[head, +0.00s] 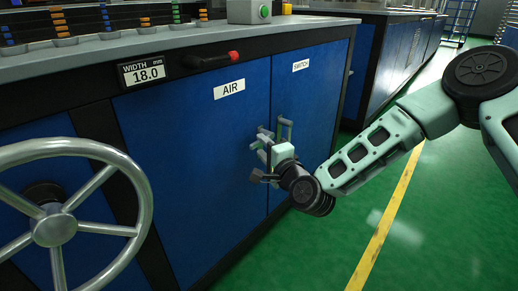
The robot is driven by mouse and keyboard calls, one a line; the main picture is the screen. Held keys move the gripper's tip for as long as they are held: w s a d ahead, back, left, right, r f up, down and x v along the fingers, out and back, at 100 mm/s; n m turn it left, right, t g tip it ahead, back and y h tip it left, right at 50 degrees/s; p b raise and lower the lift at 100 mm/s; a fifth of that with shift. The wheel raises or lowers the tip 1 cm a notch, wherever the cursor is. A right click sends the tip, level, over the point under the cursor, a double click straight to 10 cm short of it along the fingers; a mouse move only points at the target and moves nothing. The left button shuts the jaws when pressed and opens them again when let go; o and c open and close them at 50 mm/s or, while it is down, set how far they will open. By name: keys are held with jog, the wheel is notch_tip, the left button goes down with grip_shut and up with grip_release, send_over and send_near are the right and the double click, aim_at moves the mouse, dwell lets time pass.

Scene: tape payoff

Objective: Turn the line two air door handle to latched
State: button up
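The blue AIR door (200,150) fills the middle of the head view, with a white AIR label (229,89). Its handle (262,138) is a grey metal piece near the door's right edge. A similar handle (285,128) is on the SWITCH door (308,105) to the right. My gripper (259,176) is in front of the AIR door, just below and in front of its handle. One dark finger shows near the door; the other fingertip and any contact with the handle are hard to make out. Both doors look closed.
A large metal handwheel (62,225) stands at the left front. A width display (142,72) reads 18.0 mm, beside a red-tipped lever (212,59). The green floor (430,220) with a yellow line is clear at right.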

aim_at(260, 144)
jog(key=shift+b+x, duration=0.3)
jog(key=shift+x, duration=1.2)
grip_shut()
